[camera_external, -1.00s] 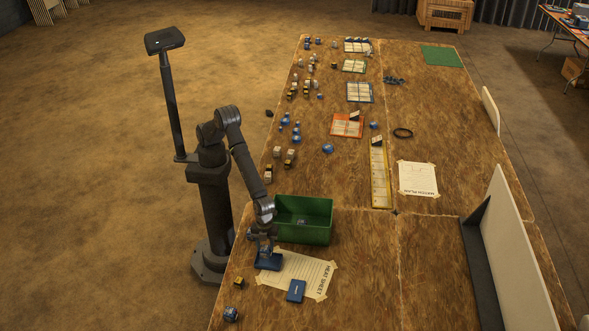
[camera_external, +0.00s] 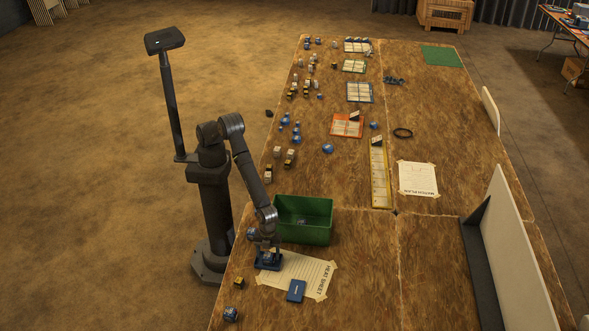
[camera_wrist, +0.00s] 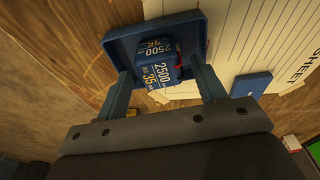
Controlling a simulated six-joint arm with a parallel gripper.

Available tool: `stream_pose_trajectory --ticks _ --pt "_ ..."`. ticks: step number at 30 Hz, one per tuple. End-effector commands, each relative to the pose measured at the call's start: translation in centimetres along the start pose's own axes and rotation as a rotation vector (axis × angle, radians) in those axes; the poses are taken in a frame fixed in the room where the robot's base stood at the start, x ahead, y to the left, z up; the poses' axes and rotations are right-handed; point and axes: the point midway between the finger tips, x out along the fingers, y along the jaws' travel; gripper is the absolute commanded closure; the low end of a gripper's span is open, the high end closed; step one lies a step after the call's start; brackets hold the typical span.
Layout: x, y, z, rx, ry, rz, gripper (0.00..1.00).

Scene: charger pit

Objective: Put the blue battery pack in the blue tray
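The blue battery pack (camera_wrist: 158,68), marked 2500 and 35, is within the rim of the blue tray (camera_wrist: 120,42) in the wrist view. In the external view the tray (camera_external: 276,267) lies at the near left of the table, below my gripper (camera_external: 266,252). In the wrist view my gripper (camera_wrist: 162,78) has one finger on each side of the pack. Narrow gaps show between fingers and pack, so it looks open around it. The pack's underside is hidden, so its contact with the tray floor cannot be seen.
A green bin (camera_external: 318,235) stands close behind the gripper. A taped heat sheet (camera_external: 312,268) lies right of the tray, with a flat blue box (camera_external: 297,291) on it. A yellow-black cube (camera_external: 239,283) and a blue item (camera_external: 230,314) lie in front.

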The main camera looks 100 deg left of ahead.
Motion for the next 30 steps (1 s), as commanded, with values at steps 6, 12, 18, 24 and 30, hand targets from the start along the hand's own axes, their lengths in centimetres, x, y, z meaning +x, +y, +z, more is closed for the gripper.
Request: stream_pose_trajectory --ticks 6,12,18,24,30 --pt "0.0 0.0 0.0 0.0 0.0 0.0 0.37" --pt "-1.4 -0.1 -0.1 0.0 0.002 -0.002 0.37" --pt "-5.5 -0.1 -0.1 0.0 0.003 -0.003 0.37" --pt "-9.6 0.0 -0.1 0.0 0.002 -0.002 0.37" --pt "-11.9 0.0 -0.1 0.0 0.001 -0.001 0.37"
